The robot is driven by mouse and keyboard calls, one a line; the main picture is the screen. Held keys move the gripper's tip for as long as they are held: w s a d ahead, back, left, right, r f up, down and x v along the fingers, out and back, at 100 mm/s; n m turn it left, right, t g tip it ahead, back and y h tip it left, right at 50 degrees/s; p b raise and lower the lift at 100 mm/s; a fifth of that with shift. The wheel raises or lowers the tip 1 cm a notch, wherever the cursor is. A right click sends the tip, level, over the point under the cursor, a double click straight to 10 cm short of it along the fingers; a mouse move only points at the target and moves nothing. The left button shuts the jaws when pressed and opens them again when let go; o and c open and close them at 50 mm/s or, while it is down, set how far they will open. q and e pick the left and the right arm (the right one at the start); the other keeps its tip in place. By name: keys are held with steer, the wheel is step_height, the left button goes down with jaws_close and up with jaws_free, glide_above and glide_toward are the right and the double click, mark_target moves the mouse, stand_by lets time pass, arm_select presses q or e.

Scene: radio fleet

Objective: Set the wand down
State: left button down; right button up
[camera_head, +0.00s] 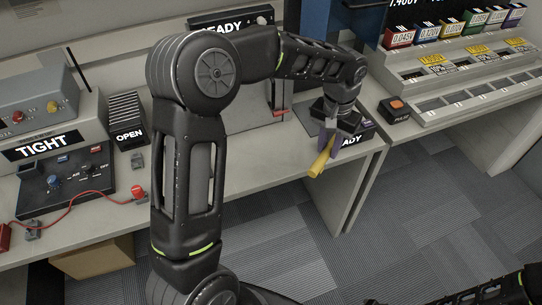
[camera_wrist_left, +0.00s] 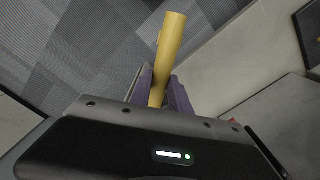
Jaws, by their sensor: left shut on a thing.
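The yellow wand (camera_head: 320,162) is held in my left gripper (camera_head: 328,142) over the front edge of the table (camera_head: 290,170), near its right corner. My left gripper's purple fingers are shut on it. In the left wrist view, the wand (camera_wrist_left: 168,50) points up and away from the fingers (camera_wrist_left: 160,92), with grey floor tiles behind its left side and the pale table at its right. A dark pad with a READY label (camera_head: 352,138) lies just beside the gripper, partly hidden by it. My right gripper is not clearly seen; only dark arm parts show at the bottom right.
A TIGHT sign (camera_head: 42,146) and grey box stand at the left, with a red cable (camera_head: 90,200) in front. An OPEN rack (camera_head: 128,120) stands behind my arm. A second bench with an orange button (camera_head: 396,106) is at the right. A cardboard box (camera_head: 92,257) sits below.

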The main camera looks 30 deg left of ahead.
steer(key=shift+o, duration=0.7)
arm_select(q)
steer(key=n+b, duration=0.2)
glide_above(266, 166)
steer(key=f, duration=0.2)
arm_select(e)
steer(key=shift+w+f, duration=0.1)
steer(key=shift+f, duration=0.55)
arm_select(q)
steer(key=shift+r+p, duration=0.2)
steer(key=shift+p, duration=0.1)
steer(key=shift+f+p, duration=0.45)
steer(key=shift+f, duration=2.65)
arm_select(e)
steer(key=shift+r, duration=0.45)
arm_select(q)
step_height(266, 166, down, 4)
steer(key=shift+d+r+p, duration=0.1)
steer(key=shift+r+p, duration=0.05)
steer(key=shift+p, duration=0.25)
arm_select(e)
steer(key=shift+r, duration=0.25)
